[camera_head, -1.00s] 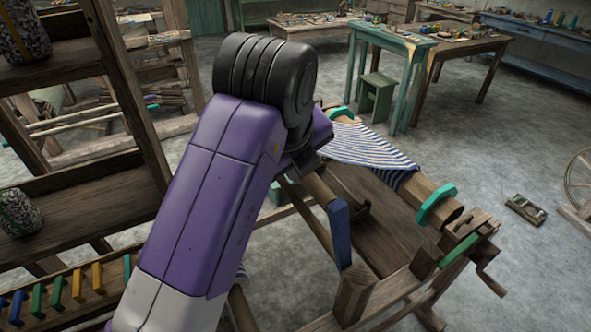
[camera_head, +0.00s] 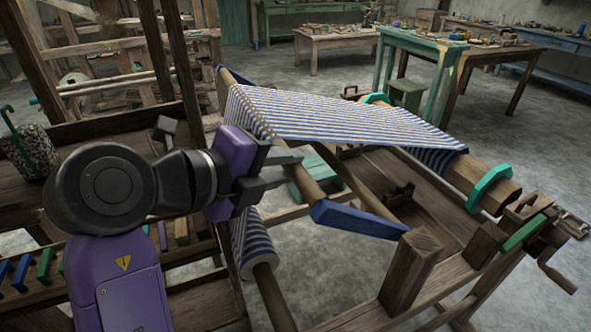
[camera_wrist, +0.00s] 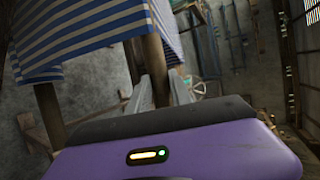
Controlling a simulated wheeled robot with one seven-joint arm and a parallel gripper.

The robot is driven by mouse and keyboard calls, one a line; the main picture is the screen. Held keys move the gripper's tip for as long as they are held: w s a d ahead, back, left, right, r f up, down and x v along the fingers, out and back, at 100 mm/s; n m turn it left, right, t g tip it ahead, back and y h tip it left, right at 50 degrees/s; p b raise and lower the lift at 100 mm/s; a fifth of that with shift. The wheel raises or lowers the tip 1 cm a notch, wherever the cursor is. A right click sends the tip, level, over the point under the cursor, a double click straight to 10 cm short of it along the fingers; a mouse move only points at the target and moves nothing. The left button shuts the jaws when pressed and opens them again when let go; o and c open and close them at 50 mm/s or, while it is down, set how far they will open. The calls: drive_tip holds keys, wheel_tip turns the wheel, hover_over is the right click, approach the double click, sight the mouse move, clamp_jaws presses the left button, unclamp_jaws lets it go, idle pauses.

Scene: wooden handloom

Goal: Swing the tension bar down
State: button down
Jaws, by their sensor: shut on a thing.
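The tension bar (camera_head: 307,187) is a round wooden bar with a blue arm (camera_head: 357,220) at its near end. The blue arm slants slightly down to the right toward a wooden post. Blue-and-white striped cloth (camera_head: 340,115) passes over the bar's far part. My gripper (camera_head: 292,170) is shut on the bar, just on the near side of the cloth edge. In the wrist view, the bar (camera_wrist: 156,70) stands between the two grey fingers, with the striped cloth (camera_wrist: 85,30) at upper left. The exact finger contact is partly hidden.
The cloth runs right to a beam with a teal ring (camera_head: 490,190) and a crank (camera_head: 555,275). A lower roller (camera_head: 268,285) with cloth lies below my gripper. A wooden post (camera_head: 410,272) stands near the blue arm. A rack with coloured pegs (camera_head: 30,275) is at left.

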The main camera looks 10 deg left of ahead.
drive_tip(key=shift+s+a+f+b, duration=0.2)
drive_tip(key=shift+a+f+b, duration=0.15)
drive_tip(key=shift+f+b, duration=0.2)
drive_tip(key=shift+h, duration=0.3)
drive_tip(key=c, duration=1.2)
unclamp_jaws()
drive_tip(key=shift+a+f, duration=0.1)
drive_tip(key=shift+o, duration=0.2)
drive_tip(key=v, duration=0.8)
